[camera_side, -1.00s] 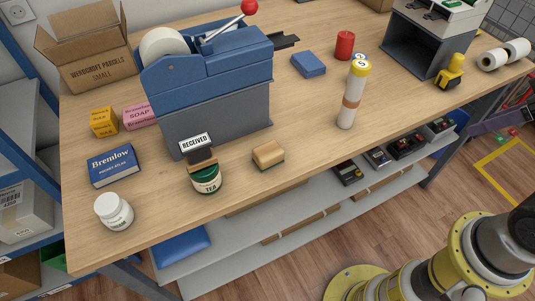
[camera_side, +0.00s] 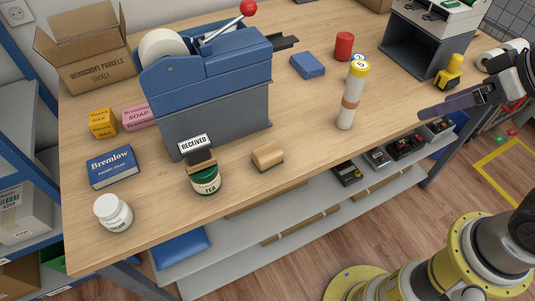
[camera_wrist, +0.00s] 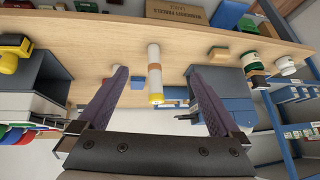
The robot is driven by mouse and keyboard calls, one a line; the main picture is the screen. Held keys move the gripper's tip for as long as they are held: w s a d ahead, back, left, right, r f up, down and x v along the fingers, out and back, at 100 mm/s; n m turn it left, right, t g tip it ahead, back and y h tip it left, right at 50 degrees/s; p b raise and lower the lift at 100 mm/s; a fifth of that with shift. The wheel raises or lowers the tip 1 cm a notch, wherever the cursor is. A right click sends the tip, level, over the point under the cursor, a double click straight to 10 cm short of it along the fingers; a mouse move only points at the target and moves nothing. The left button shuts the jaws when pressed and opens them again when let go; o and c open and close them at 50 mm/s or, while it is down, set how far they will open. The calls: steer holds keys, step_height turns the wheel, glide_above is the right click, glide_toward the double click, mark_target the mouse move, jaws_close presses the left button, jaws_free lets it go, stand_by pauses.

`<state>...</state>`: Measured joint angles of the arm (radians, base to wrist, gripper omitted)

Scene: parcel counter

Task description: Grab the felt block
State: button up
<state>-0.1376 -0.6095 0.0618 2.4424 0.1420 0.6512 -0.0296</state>
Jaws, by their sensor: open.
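The felt block, a tan block with a dark green underside (camera_side: 268,155), lies near the counter's front edge, right of the green tea tin. A tan and green block also shows in the wrist view (camera_wrist: 219,55), right of the tube. My gripper (camera_side: 425,111) is at the right in the side view, off the counter's front edge and well away from the block. In the wrist view its two purple-grey fingers (camera_wrist: 162,72) are spread with nothing held between them.
A tall white tube with a yellow top (camera_side: 352,96) stands between my gripper and the block. A blue-grey machine (camera_side: 215,105) stands behind. Bare counter surrounds the block's right side.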

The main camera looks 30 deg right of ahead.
steer(key=w+a+f+t+y, duration=0.2)
steer(key=w+a+y, duration=0.1)
steer(key=w+a, duration=0.8)
steer(key=t+h, duration=0.2)
glide_above(262, 147)
steer(key=s+d, duration=0.3)
steer(key=s, duration=0.1)
step_height(262, 147, down, 8)
steer(key=f, duration=0.1)
steer(key=a+f+t+h, duration=0.1)
steer(key=f, duration=0.1)
steer(key=s+a+f+t, duration=0.1)
steer(key=f, duration=0.1)
steer(key=shift+f, duration=0.25)
steer(key=shift+s+a+f+t+h, duration=0.1)
steer(key=shift+s+f+t+h, duration=0.1)
steer(key=shift+f+t+h, duration=0.25)
steer(key=shift+x, duration=3.65)
steer(key=c, duration=1.3)
